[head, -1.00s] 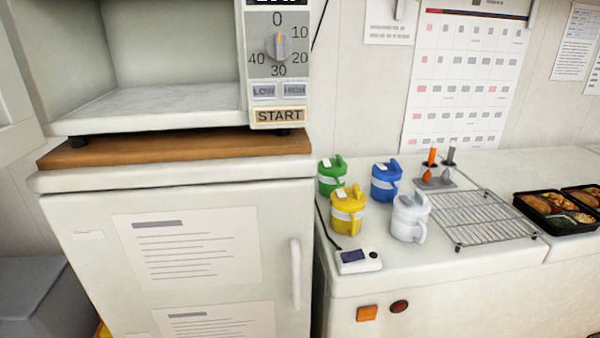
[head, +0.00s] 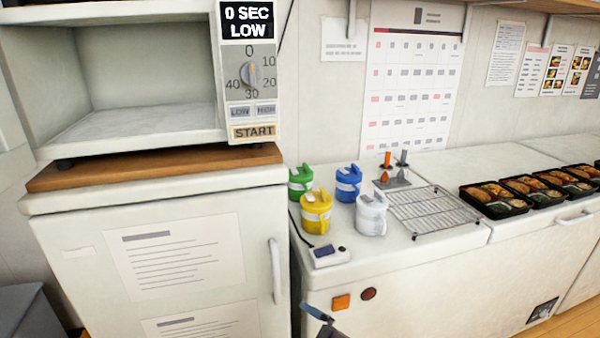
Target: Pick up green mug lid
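The green mug (head: 300,182) stands at the back left of the white counter, with its green lid (head: 301,171) on top. The yellow mug (head: 316,213) stands in front of it and the blue mug (head: 348,183) to its right. A small dark and blue-tipped part at the bottom edge looks like the end of my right gripper (head: 320,315). It is far in front of and below the mugs, and its opening cannot be made out. My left gripper is not in view.
A white mug (head: 371,214), a wire rack (head: 434,211) and a small holder with orange and grey tools (head: 391,180) share the counter. A small white device (head: 328,256) lies at the front left. The microwave (head: 150,137) stands open at left. Bento trays (head: 495,211) line the right.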

